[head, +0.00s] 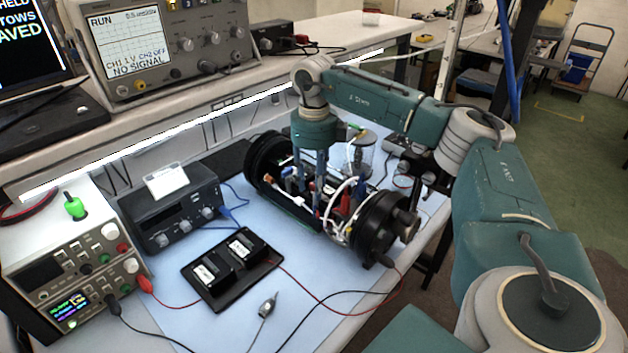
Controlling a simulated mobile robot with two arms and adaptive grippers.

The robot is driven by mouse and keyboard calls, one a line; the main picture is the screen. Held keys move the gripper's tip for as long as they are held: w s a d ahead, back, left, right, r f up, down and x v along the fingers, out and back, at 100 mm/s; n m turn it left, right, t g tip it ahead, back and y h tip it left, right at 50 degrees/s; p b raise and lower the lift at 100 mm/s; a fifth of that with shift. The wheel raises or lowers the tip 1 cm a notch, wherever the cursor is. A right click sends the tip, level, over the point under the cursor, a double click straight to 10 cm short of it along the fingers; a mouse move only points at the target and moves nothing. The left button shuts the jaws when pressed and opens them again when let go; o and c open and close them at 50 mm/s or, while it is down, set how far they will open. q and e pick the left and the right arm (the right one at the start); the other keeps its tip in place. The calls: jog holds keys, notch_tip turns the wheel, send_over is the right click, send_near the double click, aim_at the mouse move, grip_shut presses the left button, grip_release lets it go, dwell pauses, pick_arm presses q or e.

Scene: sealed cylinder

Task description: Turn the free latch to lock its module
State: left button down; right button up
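The sealed cylinder lies on its side on the blue mat, open between its black end rings, the near one (378,228) at the right and the far one (264,160) at the left. Inside are small modules, white and coloured wires, and small blue and red upright parts (345,204) that may be latches. I cannot tell which latch is the free one. My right gripper (319,190) points down into the middle of the open cylinder, among these parts. Its fingertips are small and partly hidden, so its opening and any contact are unclear. My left gripper is not in view.
A black tray (215,296) with two dark modules lies on the blue mat (190,325), left of the cylinder. A power supply (75,260), a dark instrument box (172,215) and an oscilloscope (170,40) stand left and behind. Red and black leads cross the front mat.

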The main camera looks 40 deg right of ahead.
grip_shut()
jog(key=shift+n, duration=0.4)
jog(key=n, duration=0.4)
jog(key=n+p, duration=0.1)
jog(key=n, duration=0.3)
jog(key=shift+d, duration=0.1)
jog(key=n, duration=0.4)
jog(key=shift+s+r+n, duration=0.1)
jog(key=shift+n, duration=0.3)
jog(key=shift+d+n, duration=0.15)
jog(key=shift+n, duration=2.15)
grip_release()
